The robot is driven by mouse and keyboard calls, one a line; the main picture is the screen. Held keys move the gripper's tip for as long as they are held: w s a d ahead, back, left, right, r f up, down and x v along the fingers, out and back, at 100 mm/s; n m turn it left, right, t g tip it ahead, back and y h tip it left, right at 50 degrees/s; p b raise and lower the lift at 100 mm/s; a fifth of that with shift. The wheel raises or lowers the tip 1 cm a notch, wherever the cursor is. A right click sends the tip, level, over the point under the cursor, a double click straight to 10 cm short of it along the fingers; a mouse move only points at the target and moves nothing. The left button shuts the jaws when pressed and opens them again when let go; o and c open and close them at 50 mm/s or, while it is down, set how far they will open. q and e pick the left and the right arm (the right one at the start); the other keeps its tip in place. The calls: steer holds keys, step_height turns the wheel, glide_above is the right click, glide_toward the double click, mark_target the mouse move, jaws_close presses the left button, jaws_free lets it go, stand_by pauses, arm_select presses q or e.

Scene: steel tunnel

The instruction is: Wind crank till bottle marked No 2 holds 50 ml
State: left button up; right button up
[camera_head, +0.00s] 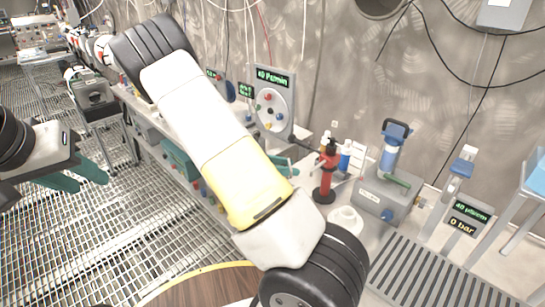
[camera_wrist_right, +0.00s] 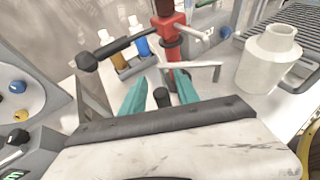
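A red upright device (camera_head: 327,172) with a black top stands on the bench. In the right wrist view the red device (camera_wrist_right: 172,50) has a black arm (camera_wrist_right: 122,47) ending in a ball on its left and a pale metal bar (camera_wrist_right: 195,70). My right gripper (camera_wrist_right: 160,92) is open, its teal fingers either side of a small black knob (camera_wrist_right: 160,98) without clearly touching it. A white wide-necked bottle (camera_wrist_right: 270,62) stands to the right; it also shows in the head view (camera_head: 346,222). No "No 2" marking is readable. My left gripper (camera_head: 82,176) is open and empty, far left.
Orange (camera_wrist_right: 113,55) and blue (camera_wrist_right: 139,42) labelled bottles stand behind the red device. A dial panel (camera_head: 272,102) is behind. My right arm hides much of the bench.

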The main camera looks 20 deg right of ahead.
steer(key=shift+d+f, duration=0.25)
steer(key=shift+d, duration=0.25)
steer(key=shift+c, duration=0.3)
jaws_close()
steer(key=shift+s+a+m+g, duration=0.2)
steer(key=shift+s+m+g, duration=0.1)
steer(key=shift+m+g, duration=0.35)
steer(key=shift+o, duration=0.3)
jaws_free()
